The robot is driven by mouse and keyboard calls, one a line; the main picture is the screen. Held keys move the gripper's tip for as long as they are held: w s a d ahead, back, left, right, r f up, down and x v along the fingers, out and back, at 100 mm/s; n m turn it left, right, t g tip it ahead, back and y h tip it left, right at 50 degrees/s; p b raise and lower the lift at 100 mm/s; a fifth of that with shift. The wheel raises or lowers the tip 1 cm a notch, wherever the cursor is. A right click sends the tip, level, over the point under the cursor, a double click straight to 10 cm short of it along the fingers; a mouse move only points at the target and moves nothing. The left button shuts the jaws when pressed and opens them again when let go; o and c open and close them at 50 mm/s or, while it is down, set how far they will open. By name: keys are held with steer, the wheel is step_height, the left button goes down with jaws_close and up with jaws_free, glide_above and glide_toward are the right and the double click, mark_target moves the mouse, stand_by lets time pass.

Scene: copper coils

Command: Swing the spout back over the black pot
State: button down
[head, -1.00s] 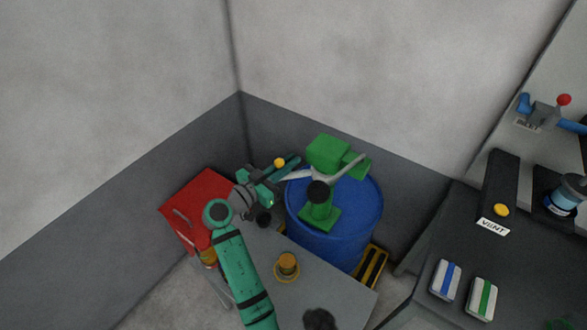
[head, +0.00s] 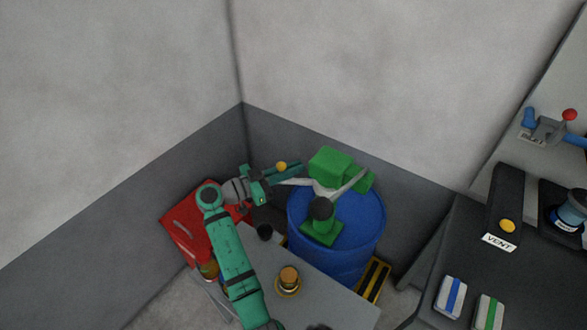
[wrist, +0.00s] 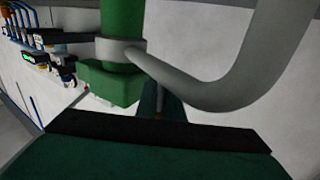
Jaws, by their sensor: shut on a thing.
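The grey spout (head: 295,182) is a curved pipe on a green pump (head: 321,222) that stands on a blue drum (head: 340,245). Its free end points left, at my gripper (head: 291,171). In the wrist view, the spout (wrist: 215,93) curves close in front of my dark green gripper, and its grey collar wraps the green post (wrist: 122,20). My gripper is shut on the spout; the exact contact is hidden. A small black pot (head: 265,232) stands on the grey table (head: 325,290), left of the drum and below my gripper.
A red box (head: 188,232) stands left of the table, behind my arm. A brass-coloured fitting (head: 289,279) stands on the table. A dark bench (head: 425,250) with a vent switch is at right; walls close off the corner behind.

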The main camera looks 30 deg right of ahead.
steer(key=c, duration=1.9)
jaws_free()
steer(key=shift+w+d, duration=0.1)
steer(key=shift+d, duration=0.1)
steer(key=shift+a, duration=0.1)
steer(key=a, duration=1)
steer(key=shift+a, duration=0.35)
steer(key=shift+w, duration=0.1)
